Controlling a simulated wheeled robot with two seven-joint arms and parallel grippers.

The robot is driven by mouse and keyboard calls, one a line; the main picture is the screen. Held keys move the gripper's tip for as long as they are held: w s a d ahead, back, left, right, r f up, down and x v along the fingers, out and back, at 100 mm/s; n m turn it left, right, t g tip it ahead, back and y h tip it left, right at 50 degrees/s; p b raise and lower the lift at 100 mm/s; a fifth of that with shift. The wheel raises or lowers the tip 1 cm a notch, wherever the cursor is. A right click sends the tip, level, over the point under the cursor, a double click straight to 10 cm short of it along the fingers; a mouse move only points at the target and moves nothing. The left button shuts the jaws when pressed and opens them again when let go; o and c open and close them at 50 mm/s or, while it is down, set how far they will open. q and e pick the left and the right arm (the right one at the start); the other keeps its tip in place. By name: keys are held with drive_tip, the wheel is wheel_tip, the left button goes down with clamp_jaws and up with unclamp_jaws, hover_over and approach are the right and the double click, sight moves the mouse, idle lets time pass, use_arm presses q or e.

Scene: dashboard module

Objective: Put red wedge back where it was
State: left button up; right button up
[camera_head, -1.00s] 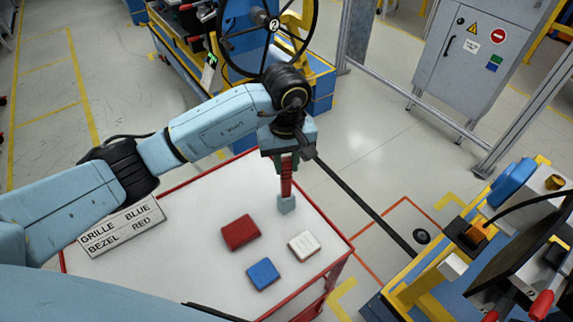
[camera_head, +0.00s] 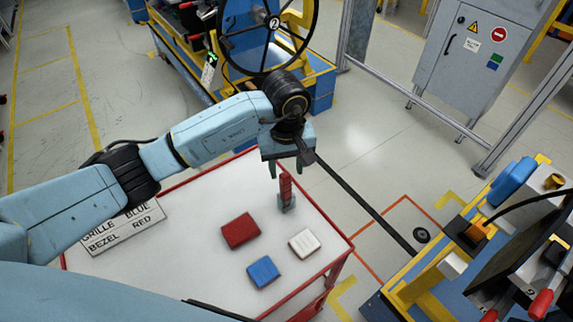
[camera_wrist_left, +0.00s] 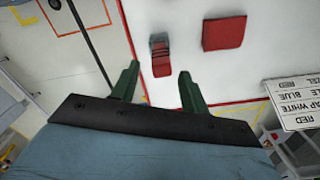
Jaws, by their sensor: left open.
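The red wedge (camera_head: 286,186) stands upright in a small grey block (camera_head: 288,205) on the white, red-edged table top (camera_head: 190,205). In the left wrist view the wedge (camera_wrist_left: 161,66) lies just beyond the fingertips, apart from them. My left gripper (camera_head: 285,172) is open above the wedge, with its dark green fingers to either side. Its spread, empty fingers also show in the left wrist view (camera_wrist_left: 158,78). How deep the wedge sits in the block is hidden. My right gripper is not in view.
A red block (camera_head: 240,231), a blue block (camera_head: 263,272) and a white block (camera_head: 303,244) lie apart on the table. A lettered sign (camera_head: 124,228) lies at the left, partly behind my arm. A blue and yellow fixture (camera_head: 440,265) stands to the right.

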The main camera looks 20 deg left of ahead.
use_arm(q)
wheel_tip(320, 180, up, 12)
drive_tip(key=b, duration=0.2)
drive_tip(key=shift+r, duration=0.1)
idle(0.3)
